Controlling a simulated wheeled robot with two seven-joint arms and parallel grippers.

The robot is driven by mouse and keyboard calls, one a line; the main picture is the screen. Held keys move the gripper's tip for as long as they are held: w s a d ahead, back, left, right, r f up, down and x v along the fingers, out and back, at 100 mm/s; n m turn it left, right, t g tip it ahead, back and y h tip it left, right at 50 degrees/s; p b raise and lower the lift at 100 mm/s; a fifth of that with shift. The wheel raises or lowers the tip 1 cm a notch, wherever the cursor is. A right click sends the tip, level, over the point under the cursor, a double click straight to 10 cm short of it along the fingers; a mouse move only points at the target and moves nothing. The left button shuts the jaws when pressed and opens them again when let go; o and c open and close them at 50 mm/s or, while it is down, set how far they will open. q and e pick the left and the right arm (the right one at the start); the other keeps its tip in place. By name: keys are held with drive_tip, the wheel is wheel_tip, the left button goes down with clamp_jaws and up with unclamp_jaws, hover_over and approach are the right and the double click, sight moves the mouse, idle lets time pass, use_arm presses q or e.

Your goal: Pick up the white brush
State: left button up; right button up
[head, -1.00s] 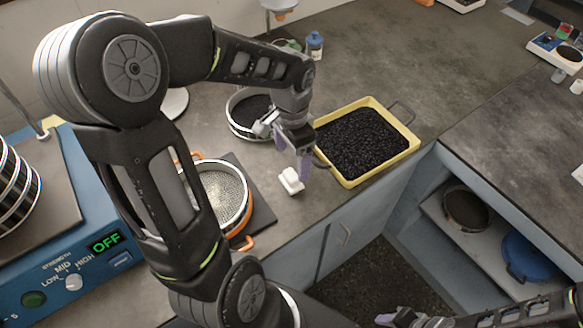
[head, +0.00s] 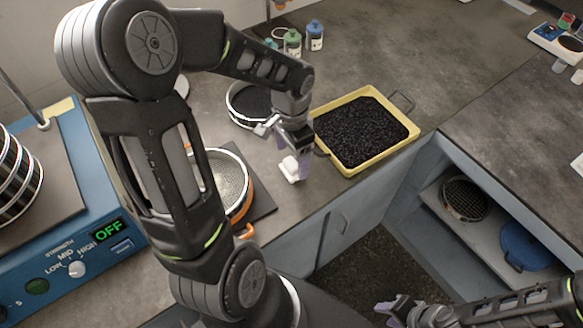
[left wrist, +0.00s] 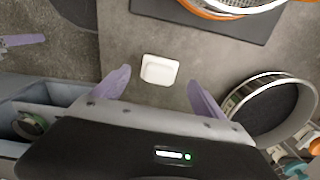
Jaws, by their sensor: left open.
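The white brush (head: 290,168) shows as a small white block on the dark counter, between the sieve and the yellow tray. In the left wrist view the brush (left wrist: 159,70) lies roughly between the spread purple fingertips, with a gap on both sides. My left gripper (head: 294,155) is open and empty, pointing down just over the brush; its fingers hide part of it in the head view. My right gripper (head: 386,312) is low at the bottom of the head view, away from the brush; its jaw opening is unclear.
The yellow tray (head: 348,162) of black grains stands right of the brush. A sieve with an orange rim (head: 243,208) is on a dark mat to the left. A round pan (head: 233,106) stands behind. The counter's front edge is close. Several bottles (head: 315,36) are at the back.

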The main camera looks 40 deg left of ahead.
sight(291, 163)
use_arm(q)
wheel_tip(291, 163, down, 4)
drive_tip(key=shift+s+f, duration=0.1)
drive_tip(key=shift+f, duration=0.05)
idle(0.6)
drive_tip(key=c, duration=1.5)
